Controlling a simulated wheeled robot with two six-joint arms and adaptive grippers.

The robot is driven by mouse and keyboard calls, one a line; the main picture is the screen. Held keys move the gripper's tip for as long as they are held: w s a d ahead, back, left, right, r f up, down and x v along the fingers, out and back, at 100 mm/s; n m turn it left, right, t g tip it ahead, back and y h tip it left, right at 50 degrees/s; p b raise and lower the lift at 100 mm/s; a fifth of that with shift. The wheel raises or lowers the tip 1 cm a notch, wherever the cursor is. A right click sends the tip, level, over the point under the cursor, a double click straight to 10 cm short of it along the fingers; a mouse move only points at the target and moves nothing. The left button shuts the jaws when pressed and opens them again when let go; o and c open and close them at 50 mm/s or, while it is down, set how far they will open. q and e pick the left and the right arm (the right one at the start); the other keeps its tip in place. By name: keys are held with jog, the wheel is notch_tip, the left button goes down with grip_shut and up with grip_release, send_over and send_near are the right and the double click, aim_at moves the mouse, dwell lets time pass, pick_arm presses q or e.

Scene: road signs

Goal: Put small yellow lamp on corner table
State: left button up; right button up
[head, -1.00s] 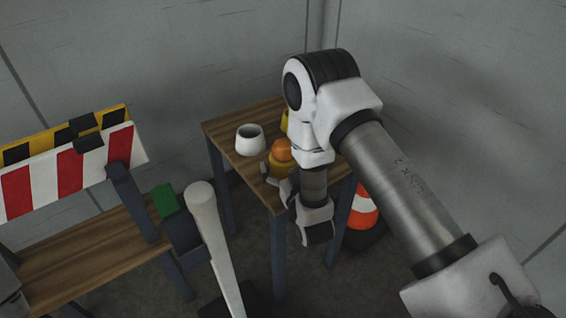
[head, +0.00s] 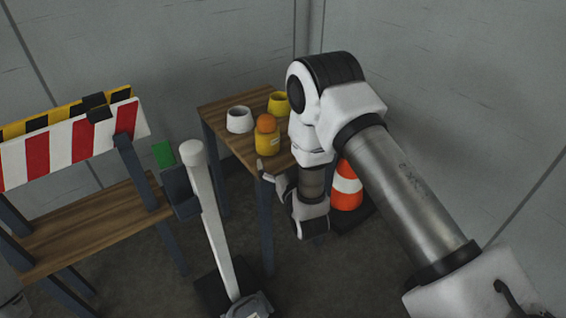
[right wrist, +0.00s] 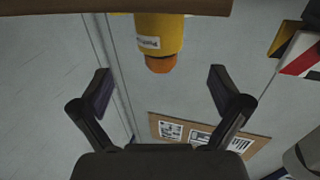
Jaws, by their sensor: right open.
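The small yellow lamp (head: 267,144), with an orange dome and a pale label, stands upright near the front edge of the wooden corner table (head: 237,146). Its whole body shows in the head view. In the right wrist view the picture is inverted, and the lamp (right wrist: 158,38) hangs from the table (right wrist: 60,7) at the top. My right gripper (head: 279,186) is beside the table's front corner, apart from the lamp; one finger is partly hidden. In the right wrist view its fingers (right wrist: 160,85) are spread wide with nothing between them. My left gripper is not in view.
A white pot (head: 240,121) and a yellow pot (head: 279,104) stand behind the lamp on the table. An orange-white cone (head: 346,188) is right of it. A pale post (head: 216,220) stands in front, left. A wooden bench (head: 90,238) with striped barriers (head: 60,150) is at left.

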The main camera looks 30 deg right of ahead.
jog(key=s+a+f+g+y, duration=0.2)
jog(key=s+f+g, duration=0.7)
jog(key=s+f, duration=0.7)
jog(key=s+f+g, duration=0.3)
jog(key=s+g, duration=0.1)
jog(key=s, duration=0.6)
jog(key=s+a+f+n+g, duration=0.1)
jog(key=s+f+g, duration=0.2)
jog(key=s, duration=0.7)
jog(key=shift+s+a+f+g+y, duration=0.3)
jog(key=shift+s+g+y, duration=0.1)
jog(key=shift+g, duration=0.5)
jog(key=shift+w, duration=0.1)
